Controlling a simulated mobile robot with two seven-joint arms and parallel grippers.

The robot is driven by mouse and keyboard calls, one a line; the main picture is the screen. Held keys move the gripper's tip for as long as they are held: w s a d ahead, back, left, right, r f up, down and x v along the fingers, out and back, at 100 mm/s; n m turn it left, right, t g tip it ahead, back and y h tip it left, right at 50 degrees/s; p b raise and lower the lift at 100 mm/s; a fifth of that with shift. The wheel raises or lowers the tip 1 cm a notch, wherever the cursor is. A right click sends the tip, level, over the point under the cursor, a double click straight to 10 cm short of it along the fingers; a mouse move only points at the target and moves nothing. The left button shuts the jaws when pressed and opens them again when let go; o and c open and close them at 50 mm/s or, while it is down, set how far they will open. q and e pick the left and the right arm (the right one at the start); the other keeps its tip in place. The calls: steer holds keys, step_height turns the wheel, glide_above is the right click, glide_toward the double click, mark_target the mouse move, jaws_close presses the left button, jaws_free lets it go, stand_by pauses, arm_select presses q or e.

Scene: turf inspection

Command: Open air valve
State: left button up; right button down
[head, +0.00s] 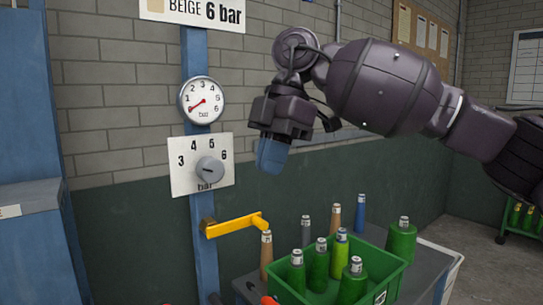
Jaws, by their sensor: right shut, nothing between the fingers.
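The air valve's yellow lever (235,226) juts out level to the right from a brass fitting (208,228) on a blue post (204,262). Above it a white plate with numbers 3 to 6 carries a grey knob (210,170). Over that, a round pressure gauge (201,101) has its red needle at the low left end, near 0. My right gripper (271,156) comes in from the right, pointing down, shut and empty. It appears above and to the right of the lever, apart from it. My left gripper is not in view.
A sign (194,11) reads "BEIGE 6 bar". Below right, a green crate (383,284) of several green bobbin-like pieces stands on a grey table (424,262), with loose beige, grey, blue and green pieces around it. A blue frame (30,250) stands at the left.

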mark_target(259, 221)
steer(key=x, duration=0.6)
steer(key=shift+s+a+f, duration=0.1)
steer(key=shift+f, duration=0.4)
steer(key=shift+a, duration=0.1)
